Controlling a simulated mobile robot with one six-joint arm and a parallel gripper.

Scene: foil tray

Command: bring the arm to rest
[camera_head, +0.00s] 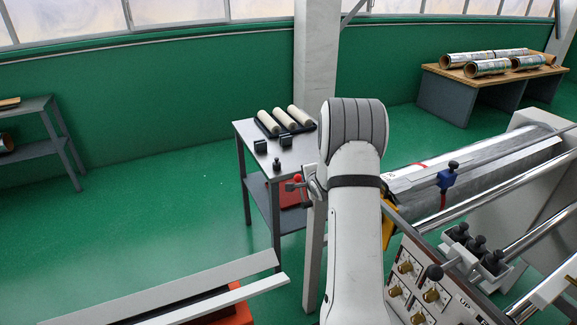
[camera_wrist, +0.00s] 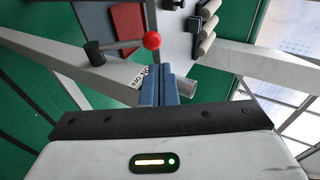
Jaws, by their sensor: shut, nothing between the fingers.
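My white arm rises from the bottom of the head view and bends over at a dark grey banded joint. The end of the arm is mostly hidden behind that joint there. In the wrist view my gripper (camera_wrist: 160,73) shows its two blue fingers side by side, shut with nothing between them. A red ball knob (camera_wrist: 152,41) on a dark lever is close to the fingertips in that view. The knob also shows in the head view (camera_head: 297,178), just left of the arm. I cannot tell whether the fingers touch the lever or the post behind it.
A small grey table (camera_head: 246,135) with pale rollers (camera_head: 285,119) stands behind the arm. A machine with a large foil roll (camera_head: 430,196) and a control panel (camera_head: 420,285) is close on the right. A long pale trough (camera_head: 190,290) is front left. Green floor is free at left.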

